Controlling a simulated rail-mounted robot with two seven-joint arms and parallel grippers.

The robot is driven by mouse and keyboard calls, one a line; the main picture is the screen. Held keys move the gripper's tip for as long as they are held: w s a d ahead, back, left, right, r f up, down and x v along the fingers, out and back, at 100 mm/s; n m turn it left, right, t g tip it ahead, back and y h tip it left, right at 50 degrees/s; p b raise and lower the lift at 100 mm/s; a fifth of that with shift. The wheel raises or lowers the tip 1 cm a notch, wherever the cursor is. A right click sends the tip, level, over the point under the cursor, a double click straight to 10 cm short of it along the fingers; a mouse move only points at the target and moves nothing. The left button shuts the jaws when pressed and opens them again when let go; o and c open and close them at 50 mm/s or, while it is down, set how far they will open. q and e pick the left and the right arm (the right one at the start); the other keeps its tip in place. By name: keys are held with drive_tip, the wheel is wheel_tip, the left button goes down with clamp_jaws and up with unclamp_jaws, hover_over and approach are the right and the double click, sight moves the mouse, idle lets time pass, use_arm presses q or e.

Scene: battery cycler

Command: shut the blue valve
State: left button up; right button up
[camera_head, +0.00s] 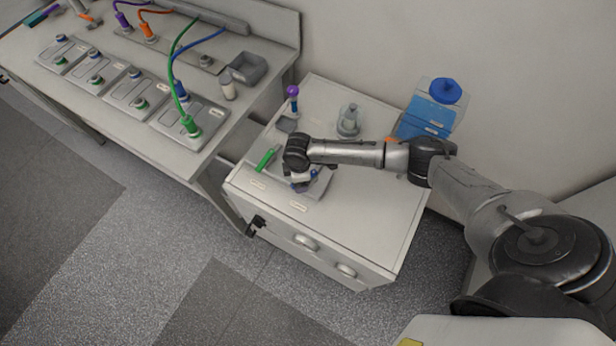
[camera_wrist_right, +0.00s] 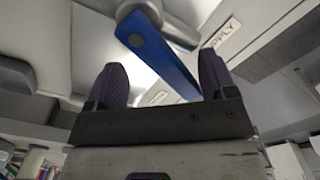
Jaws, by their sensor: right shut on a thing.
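The blue valve's lever (camera_wrist_right: 157,55) runs diagonally between the two fingers of my right gripper (camera_wrist_right: 162,72) in the right wrist view. Its upper end meets a round grey metal fitting (camera_wrist_right: 158,18). In the head view my right gripper (camera_head: 302,181) is low over the front of the white cabinet top, and only a small bit of blue (camera_head: 313,174) shows beside it. The rest of the valve is hidden by my wrist there. My left gripper is not in view.
A green handle (camera_head: 267,158) lies just left of my right gripper. A label ending "PPLY" (camera_wrist_right: 222,37) is beside the lever. The cabinet's right front top is clear.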

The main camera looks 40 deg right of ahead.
drive_tip(key=shift+w+r+m+p, duration=0.35)
drive_tip(key=shift+w+r+m, duration=0.1)
drive_tip(key=shift+m, duration=0.15)
drive_tip(key=shift+c, duration=0.8)
drive_tip(key=shift+w+d+f+m+p, duration=0.15)
drive_tip(key=shift+m+p, duration=0.15)
drive_tip(key=shift+m, duration=0.2)
drive_tip(key=shift+c, duration=0.2)
drive_tip(key=shift+d+f+m, duration=0.2)
drive_tip(key=shift+d+m, duration=0.05)
drive_tip(key=shift+m, duration=0.25)
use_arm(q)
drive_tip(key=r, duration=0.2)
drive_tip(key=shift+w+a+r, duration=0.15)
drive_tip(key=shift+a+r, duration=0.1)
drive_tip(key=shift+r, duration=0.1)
use_arm(e)
drive_tip(key=shift+o, duration=0.4)
drive_tip(key=shift+d+f, duration=0.1)
